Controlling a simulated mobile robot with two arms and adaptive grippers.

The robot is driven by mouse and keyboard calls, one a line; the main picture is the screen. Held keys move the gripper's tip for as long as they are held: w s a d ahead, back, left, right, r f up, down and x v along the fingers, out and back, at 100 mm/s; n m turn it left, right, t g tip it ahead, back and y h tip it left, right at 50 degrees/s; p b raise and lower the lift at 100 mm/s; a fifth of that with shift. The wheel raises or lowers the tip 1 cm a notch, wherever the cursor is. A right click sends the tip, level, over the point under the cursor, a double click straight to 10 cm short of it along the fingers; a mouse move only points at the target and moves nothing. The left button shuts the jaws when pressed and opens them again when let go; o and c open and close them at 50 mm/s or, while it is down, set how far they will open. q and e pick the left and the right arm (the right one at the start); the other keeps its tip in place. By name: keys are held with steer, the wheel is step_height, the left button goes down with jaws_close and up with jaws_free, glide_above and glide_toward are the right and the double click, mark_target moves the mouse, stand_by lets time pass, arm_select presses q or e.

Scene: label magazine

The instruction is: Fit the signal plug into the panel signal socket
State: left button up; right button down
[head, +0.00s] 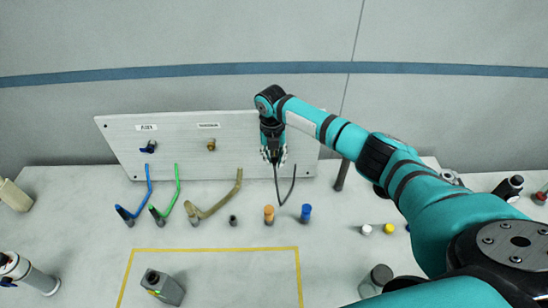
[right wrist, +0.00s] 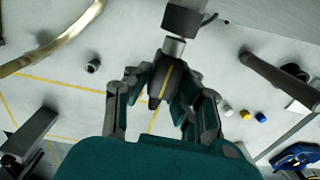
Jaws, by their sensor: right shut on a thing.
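My right gripper (head: 272,158) is in front of the white panel (head: 185,165), right of its two visible sockets, and is shut on a dark plug. In the right wrist view the gripper (right wrist: 160,80) grips this plug (right wrist: 157,90), which has a yellow stripe. A metal collar (right wrist: 173,48) and a dark cylindrical part (right wrist: 184,20) line up with the plug's upper end. I cannot tell whether the plug is seated in a socket. A dark cable (head: 283,200) loops below the gripper. Any socket behind the gripper and arm is hidden. My left gripper is not in view.
The panel carries a blue-black socket (head: 148,147) and a brass socket (head: 211,145). Blue (head: 148,180), green (head: 177,185) and tan (head: 222,197) hoses stand before it. Orange (head: 269,214) and blue (head: 306,213) cylinders stand nearby. A grey device (head: 163,288) sits inside the yellow outline (head: 215,249).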

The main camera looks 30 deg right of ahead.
steer(key=shift+w+d+b, duration=0.1)
steer(key=shift+w+b, duration=0.1)
steer(key=shift+b, duration=0.15)
steer(key=shift+r, duration=0.1)
stand_by(0.3)
steer(key=shift+s+p, duration=0.2)
steer(key=shift+p, duration=0.3)
steer(key=s+a+r+m+b, duration=0.1)
steer(key=s+a+m+b, duration=0.2)
steer(key=s+m, duration=0.4)
steer(key=s+a+r+m+b, duration=0.1)
steer(key=s+a+m+b, duration=0.3)
steer(key=s+m, duration=0.4)
steer(key=s+a+r+m+b, duration=0.1)
steer(key=s+a+m+b, duration=0.2)
steer(key=m, duration=1.2)
steer(key=shift+s+a+r+m+y+b, duration=0.35)
steer(key=shift+s+b, duration=0.65)
steer(key=shift+s, duration=1.4)
